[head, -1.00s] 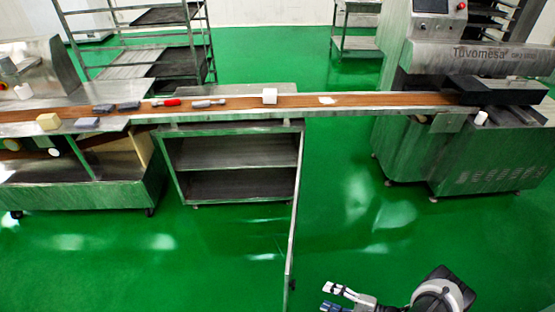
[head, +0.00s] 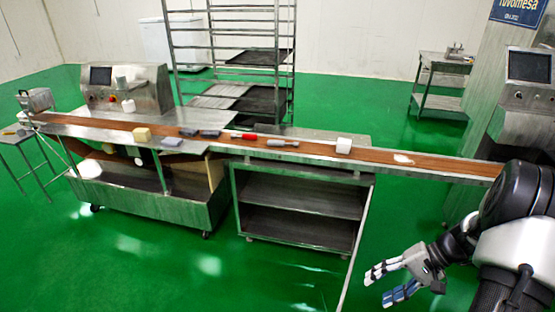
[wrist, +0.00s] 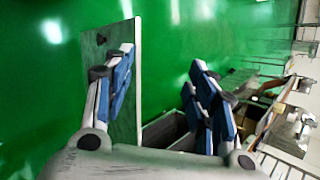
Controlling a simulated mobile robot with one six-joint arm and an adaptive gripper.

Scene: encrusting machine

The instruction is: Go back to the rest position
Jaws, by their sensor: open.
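My gripper (head: 381,283) is at the lower right of the head view, over the green floor and in front of the conveyor line. Its fingers are spread and nothing is between them. In the wrist view my gripper (wrist: 165,95) shows two blue-padded fingers wide apart, with green floor and part of the steel cabinet behind the gap. My arm reaches in from the right edge of the head view and hides part of the machine there.
A long brown conveyor belt (head: 375,157) crosses the head view. A steel cabinet (head: 300,170) stands below, a rack (head: 290,75) behind. The floor in front is clear.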

